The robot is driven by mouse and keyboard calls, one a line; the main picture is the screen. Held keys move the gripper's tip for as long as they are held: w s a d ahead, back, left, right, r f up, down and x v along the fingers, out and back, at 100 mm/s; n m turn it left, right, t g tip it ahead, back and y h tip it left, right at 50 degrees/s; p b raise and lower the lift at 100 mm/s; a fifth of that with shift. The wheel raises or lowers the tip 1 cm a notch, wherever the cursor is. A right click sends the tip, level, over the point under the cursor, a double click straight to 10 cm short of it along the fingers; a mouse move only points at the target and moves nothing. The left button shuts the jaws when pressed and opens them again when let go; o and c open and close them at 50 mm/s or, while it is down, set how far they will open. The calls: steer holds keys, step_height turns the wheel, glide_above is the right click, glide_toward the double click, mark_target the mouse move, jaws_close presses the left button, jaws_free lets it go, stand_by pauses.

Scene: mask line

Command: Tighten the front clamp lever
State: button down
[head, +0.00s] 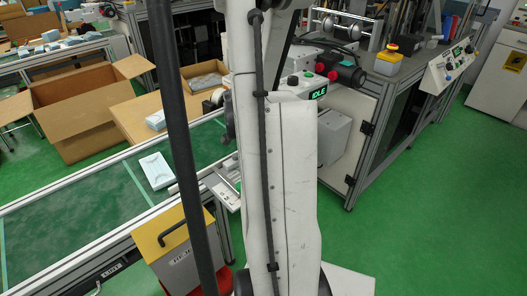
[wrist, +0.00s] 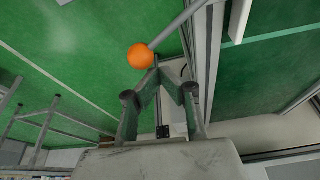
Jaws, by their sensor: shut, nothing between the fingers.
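In the wrist view the clamp lever shows as an orange ball knob (wrist: 140,56) on a thin grey rod (wrist: 180,25) that runs up to the right. My gripper (wrist: 168,78) is in the lower middle of that view, its fingers drawn together and empty. The knob appears just above and left of the fingertips, with a small gap in the picture; I cannot tell the depth between them. In the head view my own arm covers the middle, and the lever and most of my gripper are hidden behind it.
A green conveyor (head: 95,205) with a pale packet (head: 156,171) runs along the left. An open cardboard box (head: 75,125) stands behind it. A yellow-topped reject bin (head: 172,238) is in front. A machine with an IDLE display (head: 318,93) stands right of my arm. Green floor at right is clear.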

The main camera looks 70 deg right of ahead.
step_height(320, 180, up, 10)
steer(key=p, duration=0.3)
stand_by(0.8)
steer(key=w+a+r+n+t+p, duration=0.1)
steer(key=w+a+r+n+t, duration=0.1)
steer(key=w+a+r+n, duration=0.45)
steer(key=w+a+r+n+t+p, duration=0.2)
steer(key=w+a+r+n+t, duration=0.15)
steer(key=w+a, duration=0.6)
steer(key=w+a+r+n+t+p, duration=0.15)
steer(key=w+a+r+n, duration=0.35)
steer(key=a, duration=0.5)
steer(key=s+a+r+n+t+y+p, duration=0.1)
steer(key=s+a+n, duration=0.3)
steer(key=a, duration=0.7)
steer(key=s+a+r+n+t+y+p, duration=0.1)
steer(key=s+a+n, duration=0.4)
steer(key=a, duration=0.6)
steer(key=shift+r+y+p, duration=0.55)
steer(key=shift+y, duration=0.05)
